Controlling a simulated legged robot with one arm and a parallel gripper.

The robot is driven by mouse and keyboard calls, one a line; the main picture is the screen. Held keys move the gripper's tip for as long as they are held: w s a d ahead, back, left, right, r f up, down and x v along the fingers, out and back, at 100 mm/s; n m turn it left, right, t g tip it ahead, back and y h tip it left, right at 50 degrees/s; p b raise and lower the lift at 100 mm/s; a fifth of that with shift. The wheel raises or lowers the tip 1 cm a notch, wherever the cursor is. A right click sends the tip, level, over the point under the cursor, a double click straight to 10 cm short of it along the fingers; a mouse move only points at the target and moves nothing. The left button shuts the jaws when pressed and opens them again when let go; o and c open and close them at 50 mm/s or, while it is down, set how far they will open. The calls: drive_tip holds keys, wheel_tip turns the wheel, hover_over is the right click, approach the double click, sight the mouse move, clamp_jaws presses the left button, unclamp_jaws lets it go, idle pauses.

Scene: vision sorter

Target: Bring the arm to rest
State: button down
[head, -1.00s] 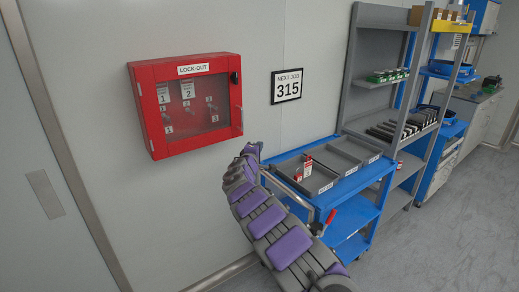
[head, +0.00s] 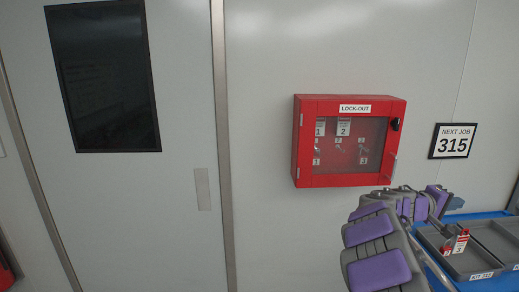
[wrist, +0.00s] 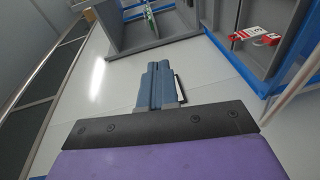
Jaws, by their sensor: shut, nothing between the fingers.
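My arm with purple pads shows at the lower right of the head view, in front of the wall and beside the blue cart. Its far end bends to the right, where the bluish fingertips (head: 455,203) show small above the cart's trays. In the wrist view my gripper (wrist: 158,68) is shut, with its two blue-grey fingers side by side and nothing between them. The fingers touch nothing that I can see. Part of the gripper is hidden behind the arm in the head view.
A red lock-out box (head: 348,140) with keys hangs on the wall, its door shut. Red lock with tag (head: 457,243) lies in a grey tray (head: 470,266) on the blue cart (head: 437,279); the wrist view also shows it (wrist: 255,37). A door (head: 185,130) stands left.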

drive_tip(key=s+a+f+m+g+y, duration=0.1)
drive_tip(key=s+a+m+g+y, duration=0.1)
drive_tip(key=s+a, duration=0.5)
drive_tip(key=s+a+m+g+y, duration=0.2)
drive_tip(key=s+a+y, duration=0.1)
drive_tip(key=s, duration=0.7)
drive_tip(key=s+a+f+n+y, duration=0.1)
drive_tip(key=s+a+f+y, duration=0.3)
drive_tip(key=s+a, duration=0.4)
drive_tip(key=s+a+f+n+y, duration=0.1)
drive_tip(key=s+a+f+y, duration=0.2)
drive_tip(key=a, duration=1.1)
drive_tip(key=s+a+f+n+y, duration=0.1)
drive_tip(key=s+a+f+y, duration=0.3)
drive_tip(key=s+a+f, duration=0.3)
drive_tip(key=s+a, duration=0.4)
drive_tip(key=s, duration=0.2)
drive_tip(key=shift+s+a+f+y, duration=0.2)
drive_tip(key=shift+a+f+y, duration=0.05)
drive_tip(key=shift+y, duration=0.05)
